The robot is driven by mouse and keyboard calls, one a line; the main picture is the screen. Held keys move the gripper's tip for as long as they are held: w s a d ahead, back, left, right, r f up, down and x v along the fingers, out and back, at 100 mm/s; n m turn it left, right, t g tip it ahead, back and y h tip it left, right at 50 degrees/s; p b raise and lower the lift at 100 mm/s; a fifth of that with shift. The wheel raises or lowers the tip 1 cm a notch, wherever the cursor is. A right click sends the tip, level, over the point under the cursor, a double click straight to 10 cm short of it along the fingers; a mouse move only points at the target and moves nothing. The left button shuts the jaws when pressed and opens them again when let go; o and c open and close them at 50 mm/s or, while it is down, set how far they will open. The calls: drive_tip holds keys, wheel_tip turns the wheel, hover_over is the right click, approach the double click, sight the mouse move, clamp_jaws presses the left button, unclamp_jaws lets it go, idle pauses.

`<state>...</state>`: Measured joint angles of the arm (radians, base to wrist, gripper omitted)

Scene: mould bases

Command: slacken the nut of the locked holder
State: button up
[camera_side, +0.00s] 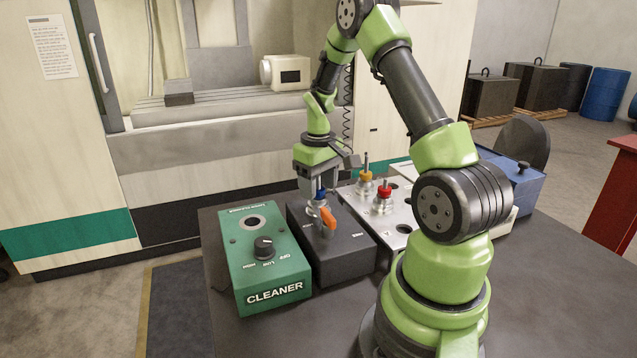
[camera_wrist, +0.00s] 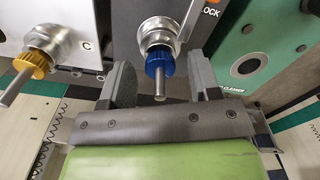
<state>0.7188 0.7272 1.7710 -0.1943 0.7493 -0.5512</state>
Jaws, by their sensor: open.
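The holder with the blue nut (camera_side: 320,194) stands upright in the dark locking block (camera_side: 345,255). In the wrist view its blue nut (camera_wrist: 160,64) shows below a silver body, with a thin grey tool shank sticking out of it. My gripper (camera_wrist: 163,72) is open, with one finger on each side of the blue nut and visible gaps between. In the side view my gripper (camera_side: 319,186) is just over that holder and partly hides it. The orange lever (camera_side: 328,217) is at the block's top; the word LOCK shows near the holder in the wrist view.
A green CLEANER box (camera_side: 265,265) with a black knob stands left of the block. To the right, a light rack plate (camera_side: 400,215) bears a yellow-nut holder (camera_side: 365,177) and a red-nut holder (camera_side: 383,191). A blue box (camera_side: 520,185) stands farther right.

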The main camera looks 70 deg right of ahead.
wheel_tip(320, 180, up, 9)
drive_tip(key=shift+r, duration=0.45)
idle(0.3)
drive_tip(key=shift+w+a+r, duration=0.1)
drive_tip(key=shift+a+r, duration=0.05)
drive_tip(key=s+a+r+t, duration=0.3)
drive_tip(key=a+r, duration=0.2)
drive_tip(key=a, duration=0.5)
drive_tip(key=s+a+r+t, duration=0.2)
drive_tip(key=a+r, duration=0.3)
drive_tip(key=a, duration=0.4)
drive_tip(key=s+a+t+y, duration=0.2)
drive_tip(key=s+a, duration=0.3)
drive_tip(key=shift+s+f, duration=0.2)
drive_tip(key=shift+s, duration=0.15)
